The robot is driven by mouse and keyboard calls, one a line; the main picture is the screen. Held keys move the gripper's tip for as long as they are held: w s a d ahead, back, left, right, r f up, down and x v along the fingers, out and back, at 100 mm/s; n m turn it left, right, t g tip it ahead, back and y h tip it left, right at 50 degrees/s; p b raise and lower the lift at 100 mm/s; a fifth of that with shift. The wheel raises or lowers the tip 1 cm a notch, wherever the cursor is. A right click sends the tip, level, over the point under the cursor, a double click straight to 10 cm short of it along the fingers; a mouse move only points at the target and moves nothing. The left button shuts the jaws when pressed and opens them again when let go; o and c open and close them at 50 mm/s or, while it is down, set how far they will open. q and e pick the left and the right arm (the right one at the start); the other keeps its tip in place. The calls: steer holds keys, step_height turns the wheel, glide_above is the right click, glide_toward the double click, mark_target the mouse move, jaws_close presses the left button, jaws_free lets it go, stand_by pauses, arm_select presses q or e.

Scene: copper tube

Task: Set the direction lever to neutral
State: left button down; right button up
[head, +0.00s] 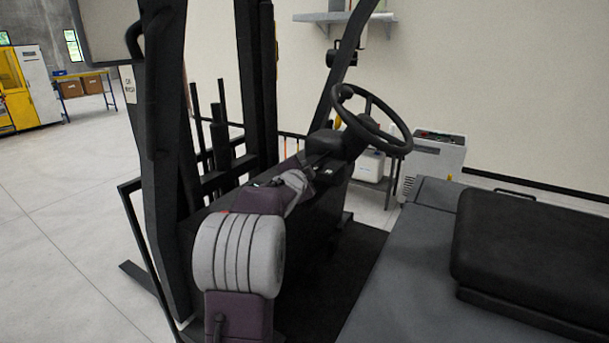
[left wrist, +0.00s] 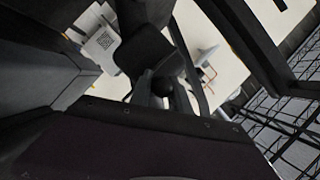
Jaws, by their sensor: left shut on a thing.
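The direction lever shows in the left wrist view as a small dark rounded knob (left wrist: 162,87). My left gripper (left wrist: 163,97) is shut around it. In the head view my left arm reaches up from the bottom, and my left gripper (head: 322,168) is at the steering column (head: 338,143), just below the steering wheel (head: 370,120). The lever itself is hidden or too dark to make out in the head view, so its exact position cannot be read. My right gripper is not in view.
The forklift's mast (head: 165,150) stands to the left of my arm. The black seat (head: 535,255) on its grey housing (head: 405,270) is at the right. A white cabinet (head: 435,160) stands behind by the wall. Open floor (head: 60,250) lies at the left.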

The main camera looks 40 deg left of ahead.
arm_select(q)
steer(key=c, duration=1.2)
jaws_free()
steer(key=shift+c, duration=0.2)
steer(key=v, duration=0.9)
steer(key=shift+d, duration=0.1)
